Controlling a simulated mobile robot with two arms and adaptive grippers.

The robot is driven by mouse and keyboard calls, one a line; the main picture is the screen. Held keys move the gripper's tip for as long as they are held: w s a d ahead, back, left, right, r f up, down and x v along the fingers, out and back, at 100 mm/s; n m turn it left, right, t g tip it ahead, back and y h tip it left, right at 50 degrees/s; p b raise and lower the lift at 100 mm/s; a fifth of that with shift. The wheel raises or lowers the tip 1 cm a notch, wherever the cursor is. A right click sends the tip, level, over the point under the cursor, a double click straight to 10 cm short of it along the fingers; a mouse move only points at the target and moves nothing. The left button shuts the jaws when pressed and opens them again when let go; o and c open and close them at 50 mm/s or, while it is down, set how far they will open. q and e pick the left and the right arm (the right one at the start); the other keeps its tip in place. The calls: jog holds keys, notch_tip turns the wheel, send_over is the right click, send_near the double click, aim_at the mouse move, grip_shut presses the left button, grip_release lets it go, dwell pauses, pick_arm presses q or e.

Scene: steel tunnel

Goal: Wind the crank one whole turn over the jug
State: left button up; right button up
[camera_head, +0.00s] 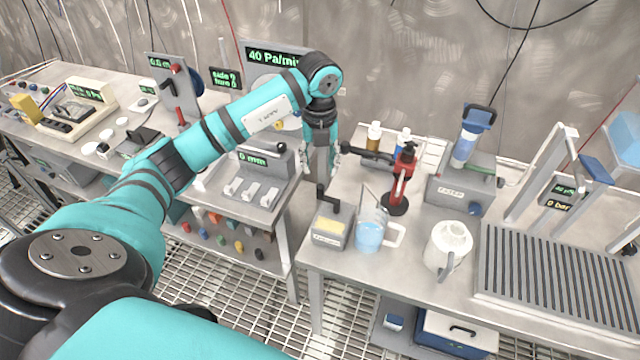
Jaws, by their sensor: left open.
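My left gripper (321,168) hangs pointing down over the gap between the two benches, its fingers apart and nothing seen between them. On the right bench a clear jug (370,234) with blue liquid and a pale handle stands near the front edge, a thin rod slanting in it. Left of it sits a small grey box (333,228) with a yellow panel and a black crank-like handle (326,198) on top. Behind the jug is a red upright device (404,178) on a round black base. I cannot tell for certain which part is the crank. The gripper is apart from all these.
A white pitcher (448,248) stands right of the jug, left of a ribbed grey drainer (560,280). A grey machine with a blue-capped bottle (466,145) is behind. Brown (374,134) and blue bottles stand near the gripper. A grey lever unit (256,187) is on the left bench.

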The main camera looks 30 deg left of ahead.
aim_at(320, 186)
pick_arm(q)
notch_tip(320, 186, down, 9)
jog(key=shift+r+p, duration=0.15)
jog(key=shift+p, duration=0.65)
grip_shut()
